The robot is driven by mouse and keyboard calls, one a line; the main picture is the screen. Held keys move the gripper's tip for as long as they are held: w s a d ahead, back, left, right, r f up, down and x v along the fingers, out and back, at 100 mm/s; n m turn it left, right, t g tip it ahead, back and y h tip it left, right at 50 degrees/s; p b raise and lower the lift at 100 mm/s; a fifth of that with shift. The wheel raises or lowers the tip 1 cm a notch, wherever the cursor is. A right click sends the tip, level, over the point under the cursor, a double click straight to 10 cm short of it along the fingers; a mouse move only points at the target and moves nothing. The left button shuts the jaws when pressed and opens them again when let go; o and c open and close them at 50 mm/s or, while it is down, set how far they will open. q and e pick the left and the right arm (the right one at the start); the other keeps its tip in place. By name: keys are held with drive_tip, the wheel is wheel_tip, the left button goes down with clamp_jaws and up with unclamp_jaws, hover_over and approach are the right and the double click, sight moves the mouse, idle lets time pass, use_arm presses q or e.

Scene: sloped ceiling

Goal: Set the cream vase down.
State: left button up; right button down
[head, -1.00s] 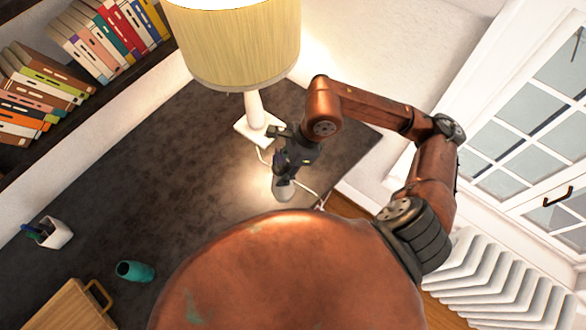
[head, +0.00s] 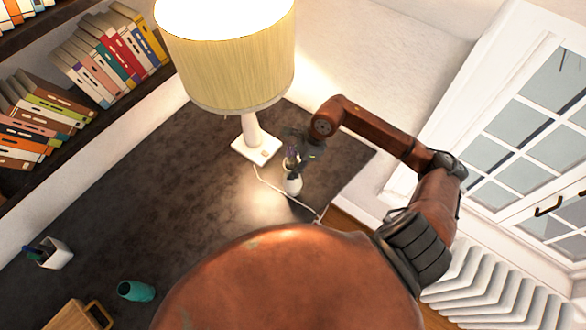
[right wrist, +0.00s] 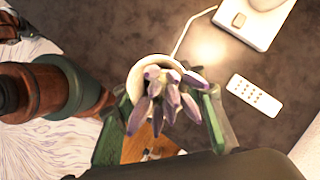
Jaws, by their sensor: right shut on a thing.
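The cream vase (head: 293,185) is below my right gripper (head: 303,152) in the head view, over the right part of the dark desk (head: 190,190). My right gripper is shut on the vase. In the right wrist view the vase's round rim (right wrist: 141,70) and purple flower buds show between the green fingers (right wrist: 160,125). The vase looks roughly upright. I cannot tell whether its base touches the desk. My left gripper is not in view.
A lamp (head: 250,130) stands just left of and behind the vase, its white cord (head: 285,194) running beside it. A white remote-like object (right wrist: 254,95) lies nearby. A teal cup (head: 137,291) and pen holder (head: 56,254) stand far left. Desk between is clear.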

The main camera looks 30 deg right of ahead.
sight(292, 188)
drive_tip(key=shift+w+d+f, duration=0.4)
drive_tip(key=shift+w+f, duration=0.05)
drive_tip(key=shift+f, duration=0.2)
wheel_tip(292, 188, down, 3)
drive_tip(key=shift+r+p, duration=0.1)
drive_tip(key=shift+p, duration=0.65)
drive_tip(key=shift+f, duration=0.3)
drive_tip(key=c, duration=1.2)
unclamp_jaws()
drive_tip(key=shift+c, duration=0.2)
